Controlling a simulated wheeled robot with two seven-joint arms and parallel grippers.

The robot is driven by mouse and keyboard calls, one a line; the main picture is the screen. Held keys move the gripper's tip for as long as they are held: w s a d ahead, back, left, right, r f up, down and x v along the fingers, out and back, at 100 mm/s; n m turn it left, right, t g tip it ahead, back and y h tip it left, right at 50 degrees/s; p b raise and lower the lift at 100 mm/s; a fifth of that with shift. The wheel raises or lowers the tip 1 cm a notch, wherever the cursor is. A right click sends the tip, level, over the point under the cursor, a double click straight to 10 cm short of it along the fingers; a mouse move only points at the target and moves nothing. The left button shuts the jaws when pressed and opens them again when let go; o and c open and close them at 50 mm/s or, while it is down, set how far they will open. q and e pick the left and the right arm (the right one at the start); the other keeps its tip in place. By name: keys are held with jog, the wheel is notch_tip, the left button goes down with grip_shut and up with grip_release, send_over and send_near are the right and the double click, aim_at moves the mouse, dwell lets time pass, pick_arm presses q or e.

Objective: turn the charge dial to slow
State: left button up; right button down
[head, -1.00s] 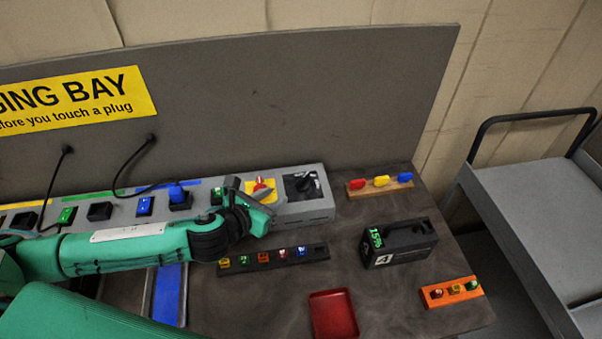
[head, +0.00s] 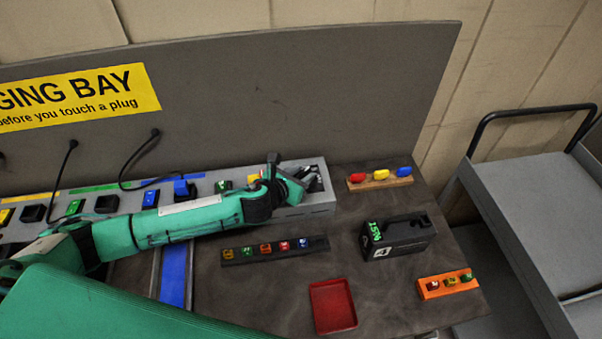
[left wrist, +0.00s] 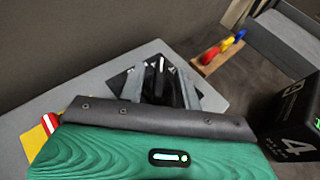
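The charge dial is a black knob on a black plate at the right end of the long grey charging unit. In the left wrist view the dial (left wrist: 157,78) sits between my gripper's two grey fingers, with a pale mark near its tip. In the head view the dial plate (head: 314,177) is mostly hidden by my left gripper (head: 292,178). My left gripper is also in the left wrist view (left wrist: 160,90); its fingers are apart, one on each side of the knob. Whether they touch it is unclear. My right gripper is not in view.
The yellow plate with a red switch (left wrist: 45,128) lies left of the dial. A black battery pack (head: 397,238), a red tray (head: 333,306), an orange block (head: 446,287) and a wooden key rack (head: 380,180) stand right and front. A grey cart (head: 510,200) is beyond the bench.

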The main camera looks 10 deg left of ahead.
pick_arm(q)
jog(key=shift+c, duration=0.4)
grip_shut()
